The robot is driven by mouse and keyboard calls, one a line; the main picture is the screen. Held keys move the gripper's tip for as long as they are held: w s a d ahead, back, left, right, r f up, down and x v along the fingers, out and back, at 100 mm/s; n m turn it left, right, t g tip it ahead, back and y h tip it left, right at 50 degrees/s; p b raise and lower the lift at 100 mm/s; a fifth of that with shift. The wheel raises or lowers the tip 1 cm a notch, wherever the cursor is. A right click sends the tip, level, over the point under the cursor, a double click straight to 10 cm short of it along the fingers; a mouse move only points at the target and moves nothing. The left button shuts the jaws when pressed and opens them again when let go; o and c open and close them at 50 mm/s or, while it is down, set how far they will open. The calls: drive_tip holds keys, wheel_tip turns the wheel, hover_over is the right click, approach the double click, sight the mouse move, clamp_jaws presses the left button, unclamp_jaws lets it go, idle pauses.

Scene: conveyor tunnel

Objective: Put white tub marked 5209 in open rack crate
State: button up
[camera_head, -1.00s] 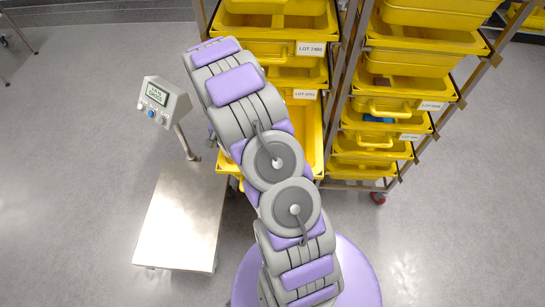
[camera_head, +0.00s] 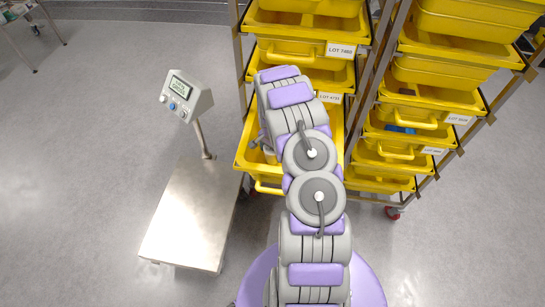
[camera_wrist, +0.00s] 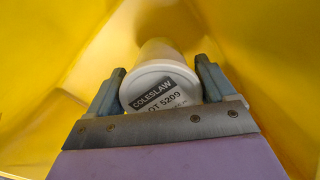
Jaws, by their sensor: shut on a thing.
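The white tub (camera_wrist: 165,62) shows in the wrist view with its label, reading COLESLAW and LOT 5209, facing the camera. My gripper (camera_wrist: 160,70) is shut on it, one finger on each side. Yellow crate walls surround the tub and fingers. In the head view, the open rack crate (camera_head: 246,150) is pulled out from the left rack, and my arm reaches down into it. The arm hides much of the crate's inside and the gripper there. Whether the tub touches the crate floor I cannot tell.
A scale with a bare steel platform (camera_head: 190,220) and a display head (camera_head: 187,95) stands left of the crate. More yellow crates (camera_head: 305,75) fill the rack above. A second rack of yellow crates (camera_head: 415,120) stands close on the right. Open floor lies at left.

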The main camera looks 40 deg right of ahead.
drive_tip(key=f, duration=0.1)
drive_tip(key=d+f, duration=0.1)
drive_tip(key=f, duration=0.1)
drive_tip(key=shift+d+f+b, duration=0.15)
drive_tip(key=shift+f+b, duration=0.15)
drive_tip(key=shift+b, duration=0.05)
drive_tip(key=shift+d, duration=0.15)
drive_tip(key=shift+c, duration=0.7)
drive_tip(key=o, duration=1.1)
drive_tip(key=shift+o, duration=0.7)
drive_tip(key=shift+a, duration=0.35)
drive_tip(key=shift+o, duration=0.4)
drive_tip(key=shift+a+r, duration=0.15)
drive_tip(key=shift+a, duration=0.1)
drive_tip(key=shift+d, duration=0.15)
